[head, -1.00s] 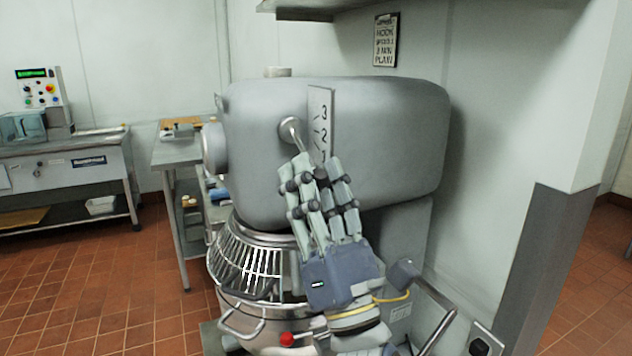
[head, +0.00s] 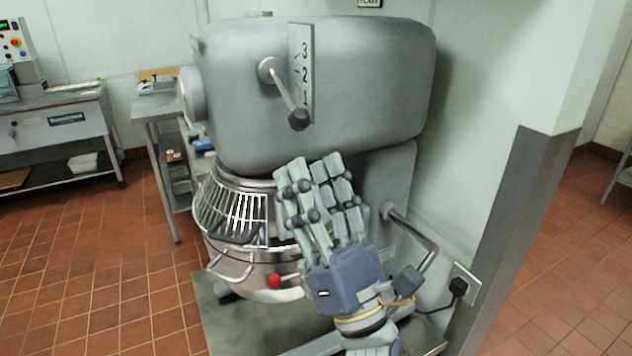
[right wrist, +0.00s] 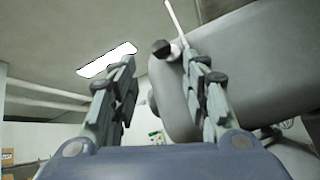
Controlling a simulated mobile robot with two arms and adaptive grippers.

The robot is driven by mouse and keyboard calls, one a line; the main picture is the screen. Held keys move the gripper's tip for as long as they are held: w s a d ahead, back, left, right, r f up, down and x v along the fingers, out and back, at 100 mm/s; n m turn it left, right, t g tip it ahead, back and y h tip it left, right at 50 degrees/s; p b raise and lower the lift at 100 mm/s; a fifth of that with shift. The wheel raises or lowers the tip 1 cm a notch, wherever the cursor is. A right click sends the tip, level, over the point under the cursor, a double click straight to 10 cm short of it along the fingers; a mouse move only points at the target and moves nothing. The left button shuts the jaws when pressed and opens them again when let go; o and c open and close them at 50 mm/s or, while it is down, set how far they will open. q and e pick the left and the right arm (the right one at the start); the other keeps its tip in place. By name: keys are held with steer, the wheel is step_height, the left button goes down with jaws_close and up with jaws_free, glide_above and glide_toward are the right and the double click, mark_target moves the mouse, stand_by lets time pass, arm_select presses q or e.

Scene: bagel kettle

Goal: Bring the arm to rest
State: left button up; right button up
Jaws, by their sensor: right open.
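My right gripper (head: 318,188) is in front of the big grey mixer (head: 360,75), below its speed lever. It is open and empty, with its fingers pointing up. The speed lever (head: 284,92) slants down to the right, and its dark knob is by the 1 on the number plate (head: 304,65). In the right wrist view the two fingers (right wrist: 160,92) stand apart, and the lever knob (right wrist: 161,48) shows beyond them, between the tips. My left gripper is not in view.
The mixer's wire guard (head: 232,212) and steel bowl (head: 255,268) are left of my right gripper. A crank handle (head: 420,238) stands out at right, near my wrist. A wall corner (head: 520,210) is further right. Open tiled floor (head: 90,260) lies at left.

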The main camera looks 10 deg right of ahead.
steer(key=shift+s+m+t+h, duration=0.15)
steer(key=shift+m+t+h, duration=0.15)
steer(key=shift+m+h, duration=0.65)
